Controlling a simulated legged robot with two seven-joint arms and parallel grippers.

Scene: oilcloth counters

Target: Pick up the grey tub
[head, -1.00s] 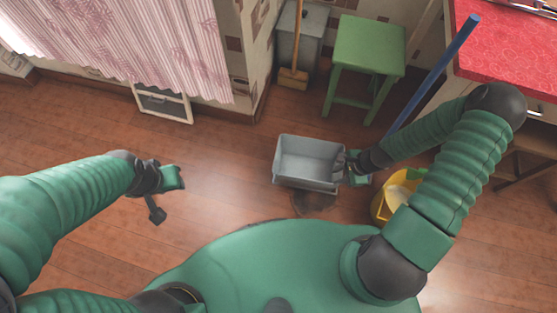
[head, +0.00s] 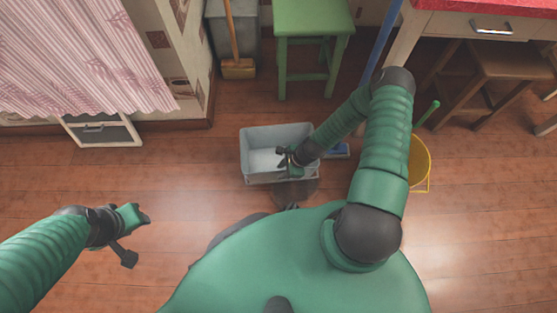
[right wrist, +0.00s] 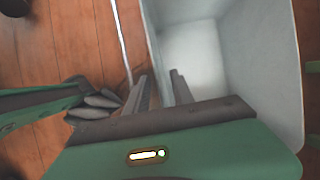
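The grey tub (head: 262,172) stands in the middle of the head view, an open box with pale inner walls. My right gripper (head: 288,157) is at its right side, partly over its opening. In the right wrist view the tub's wall (right wrist: 270,60) fills the right half. The fingers of my right gripper (right wrist: 163,90) are close together, one inside the tub and one outside, with the rim between them. Whether the tub's bottom touches the floor is hard to tell. My left gripper (head: 135,230) hangs empty over bare floor, with its fingers apart.
A yellow bucket (head: 421,160) stands right of my right arm. A green stool (head: 312,22), a broom (head: 238,68) and a bin (head: 220,32) stand behind. The wooden floor (head: 190,185) is clear at left.

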